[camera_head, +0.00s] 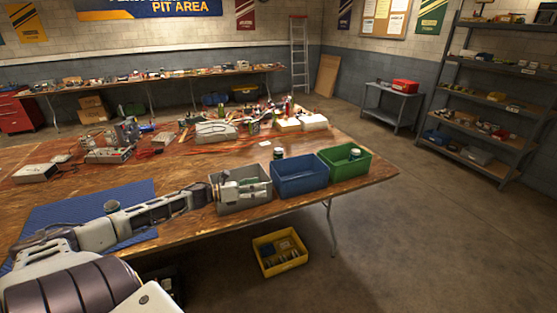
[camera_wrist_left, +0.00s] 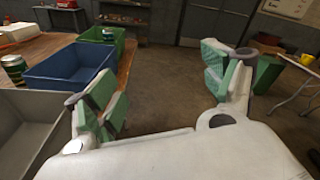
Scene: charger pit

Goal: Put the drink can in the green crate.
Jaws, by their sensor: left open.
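The green crate (camera_head: 345,171) stands at the right end of the row near the table's front edge; it also shows in the left wrist view (camera_wrist_left: 117,43). A small green can-like item with a pale top (camera_head: 355,154) is inside it. A similar green can (camera_head: 278,153) stands upright on the table behind the blue crate; it also shows at the left of the left wrist view (camera_wrist_left: 14,68). My left gripper (camera_head: 240,188) is over the grey crate. Its green-padded fingers (camera_wrist_left: 163,88) are apart with nothing between them. My right gripper is not in view.
The blue crate (camera_head: 300,181) stands between the green crate and the grey crate (camera_head: 243,204). Tools and boxes clutter the table behind. A yellow bin (camera_head: 280,259) sits on the floor below the table. The floor to the right is clear.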

